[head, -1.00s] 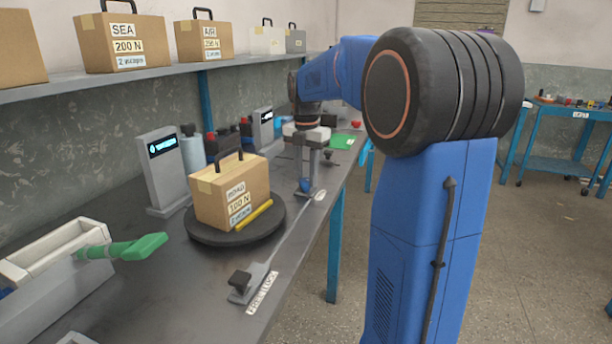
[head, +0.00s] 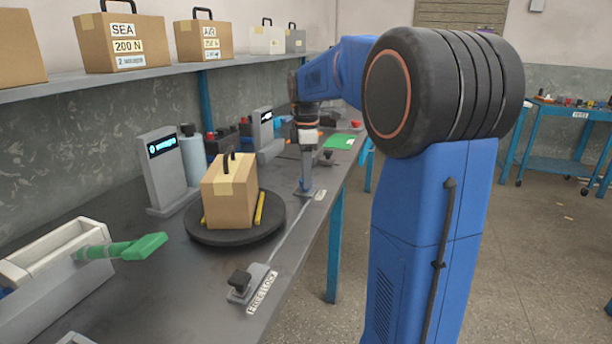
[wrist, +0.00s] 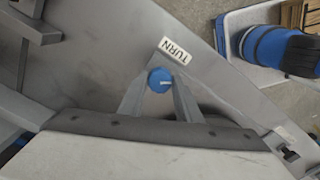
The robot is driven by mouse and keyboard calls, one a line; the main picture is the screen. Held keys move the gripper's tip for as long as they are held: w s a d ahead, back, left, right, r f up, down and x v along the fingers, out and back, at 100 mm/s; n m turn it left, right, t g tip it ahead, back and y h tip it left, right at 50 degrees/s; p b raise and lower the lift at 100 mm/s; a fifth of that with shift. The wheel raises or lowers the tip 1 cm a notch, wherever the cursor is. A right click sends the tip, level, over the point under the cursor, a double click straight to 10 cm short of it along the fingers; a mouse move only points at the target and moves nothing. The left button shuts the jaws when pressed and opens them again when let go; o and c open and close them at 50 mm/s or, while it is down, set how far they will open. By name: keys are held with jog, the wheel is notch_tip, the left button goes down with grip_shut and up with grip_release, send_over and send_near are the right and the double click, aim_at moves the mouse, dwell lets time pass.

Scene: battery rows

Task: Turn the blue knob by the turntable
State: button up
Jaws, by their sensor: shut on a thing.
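The blue knob (wrist: 160,80) shows in the wrist view between the two fingertips of my gripper (wrist: 162,92), just below a white TURN label (wrist: 175,51). My gripper is shut on the knob. In the head view my gripper (head: 306,182) points down at the bench edge, and the knob is mostly hidden by the fingers there. The black round turntable (head: 215,237) stands to the left of it. It carries a cardboard box (head: 230,195) with a black handle and a yellow bar (head: 260,208).
A black switch (head: 241,281) with a label sits at the bench's front. A grey display post (head: 165,175) stands behind the turntable. A green-handled tool (head: 135,247) lies over a bin at the left. Cardboard boxes (head: 125,43) stand on the shelf above.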

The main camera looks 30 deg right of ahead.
jog(key=m, duration=0.4)
jog(key=shift+m, duration=0.3)
jog(key=m, duration=1.4)
jog(key=shift+a+m, duration=0.1)
jog(key=shift+m, duration=0.2)
jog(key=m, duration=1.3)
jog(key=shift+m, duration=0.3)
jog(key=shift+w+m, duration=0.1)
jog(key=shift+m, duration=2.1)
